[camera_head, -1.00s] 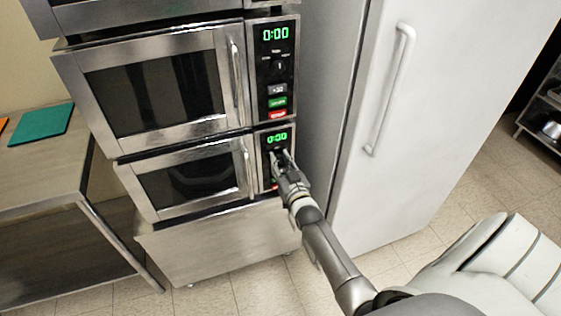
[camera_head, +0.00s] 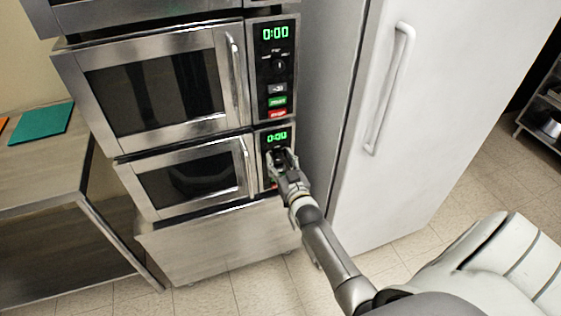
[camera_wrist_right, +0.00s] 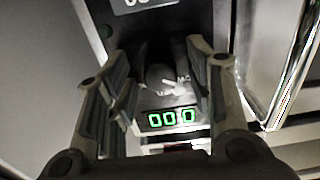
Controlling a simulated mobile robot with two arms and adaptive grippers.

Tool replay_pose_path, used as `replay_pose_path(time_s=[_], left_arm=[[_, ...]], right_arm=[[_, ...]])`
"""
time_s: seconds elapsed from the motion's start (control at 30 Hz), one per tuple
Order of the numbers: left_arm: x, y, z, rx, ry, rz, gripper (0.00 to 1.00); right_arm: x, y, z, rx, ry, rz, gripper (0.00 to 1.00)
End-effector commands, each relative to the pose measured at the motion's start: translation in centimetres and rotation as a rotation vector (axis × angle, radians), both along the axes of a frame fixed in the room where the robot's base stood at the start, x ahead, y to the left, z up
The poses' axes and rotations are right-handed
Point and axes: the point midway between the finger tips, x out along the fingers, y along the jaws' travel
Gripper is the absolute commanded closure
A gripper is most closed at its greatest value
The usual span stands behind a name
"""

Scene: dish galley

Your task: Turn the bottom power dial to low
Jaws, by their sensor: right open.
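The bottom oven (camera_head: 190,178) of the stack has a black control panel with a green 0:00 display (camera_head: 277,136). My right gripper (camera_head: 281,155) is in front of this panel, just below the display, and hides the dial in the head view. In the right wrist view, the dark power dial (camera_wrist_right: 158,74) lies between the two open fingers of the right gripper (camera_wrist_right: 161,60), one on each side. I cannot tell whether the fingers touch it. Its exact setting is too dark to read. The left gripper is not in view.
The upper oven (camera_head: 150,92) has its own dial (camera_head: 280,65) and buttons. A white fridge (camera_head: 430,110) stands close on the right of the stack. A metal table (camera_head: 40,170) with a green board (camera_head: 41,123) is at the left. Tiled floor is clear in front.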

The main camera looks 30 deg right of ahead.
Motion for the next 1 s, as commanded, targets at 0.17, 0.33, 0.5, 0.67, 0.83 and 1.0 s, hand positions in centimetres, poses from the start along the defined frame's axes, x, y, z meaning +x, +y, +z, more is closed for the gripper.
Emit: replay_pose_path(time_s=[0.17, 0.33, 0.5, 0.67, 0.83, 1.0], left_arm=[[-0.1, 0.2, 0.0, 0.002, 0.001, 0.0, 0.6], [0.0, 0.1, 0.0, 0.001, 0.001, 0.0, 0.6], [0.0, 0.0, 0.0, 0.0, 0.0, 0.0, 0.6], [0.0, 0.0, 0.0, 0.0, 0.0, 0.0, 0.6], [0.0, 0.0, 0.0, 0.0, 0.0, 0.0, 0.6], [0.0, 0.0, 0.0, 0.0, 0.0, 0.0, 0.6]], right_arm=[[-0.5, 0.1, 0.0, 0.0, 0.0, 0.0, 0.52], [-2.8, 0.7, -0.1, 0.001, 0.002, 0.0, 0.52], [-6.2, 1.5, -0.2, 0.001, 0.003, 0.0, 0.52], [-9.0, 2.1, -0.1, 0.0, 0.002, 0.0, 0.52], [-10.9, 2.6, -0.1, 0.0, 0.002, 0.0, 0.52], [-11.7, 2.8, 0.0, 0.0, 0.001, 0.0, 0.52]])
